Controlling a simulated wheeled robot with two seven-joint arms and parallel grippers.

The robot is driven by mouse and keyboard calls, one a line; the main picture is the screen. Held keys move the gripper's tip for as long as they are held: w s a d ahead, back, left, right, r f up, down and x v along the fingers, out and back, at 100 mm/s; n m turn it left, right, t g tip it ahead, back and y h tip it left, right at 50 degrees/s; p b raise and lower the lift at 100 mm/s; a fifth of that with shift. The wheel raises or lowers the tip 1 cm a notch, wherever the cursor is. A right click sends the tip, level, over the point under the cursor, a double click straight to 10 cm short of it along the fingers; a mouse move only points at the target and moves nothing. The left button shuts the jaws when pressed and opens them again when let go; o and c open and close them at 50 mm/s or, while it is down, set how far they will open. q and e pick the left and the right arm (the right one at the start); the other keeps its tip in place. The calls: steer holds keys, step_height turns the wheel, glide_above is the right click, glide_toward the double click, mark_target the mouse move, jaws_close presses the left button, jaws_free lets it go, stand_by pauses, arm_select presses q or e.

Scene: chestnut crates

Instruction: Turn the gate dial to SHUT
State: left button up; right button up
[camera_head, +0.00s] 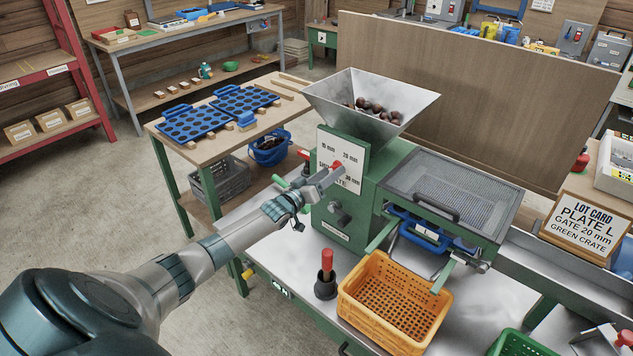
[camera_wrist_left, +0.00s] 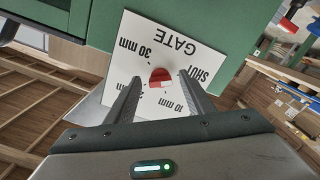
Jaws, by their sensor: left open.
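The gate dial's white plate (camera_head: 350,148) is on the front of the green machine. It carries 10 mm, 20 mm, 30 mm and SHUT marks. In the left wrist view the plate (camera_wrist_left: 133,35) appears upside down, with the dial's red knob (camera_wrist_left: 160,75) near its middle. My left gripper (camera_head: 335,173) is at the plate. In the wrist view its open fingers (camera_wrist_left: 160,80) stand on either side of the red knob, with gaps visible. In the head view the gripper hides part of the plate and SHUT label. Which mark the dial points to is unclear.
A hopper (camera_head: 372,100) holding chestnuts tops the machine. A black knob (camera_head: 340,213) sits below the plate. A red-handled plunger (camera_head: 326,275) and an orange crate (camera_head: 393,318) stand on the bench in front. The lot card (camera_head: 585,225) reads GATE 20 mm.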

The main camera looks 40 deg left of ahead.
arm_select(q)
steer(key=shift+s, duration=0.15)
steer(key=s+a+b, duration=0.1)
steer(key=s+b, duration=0.1)
steer(key=s, duration=1.5)
steer(key=shift+a+b, duration=0.2)
steer(key=shift+b, duration=0.15)
steer(key=shift+f, duration=0.1)
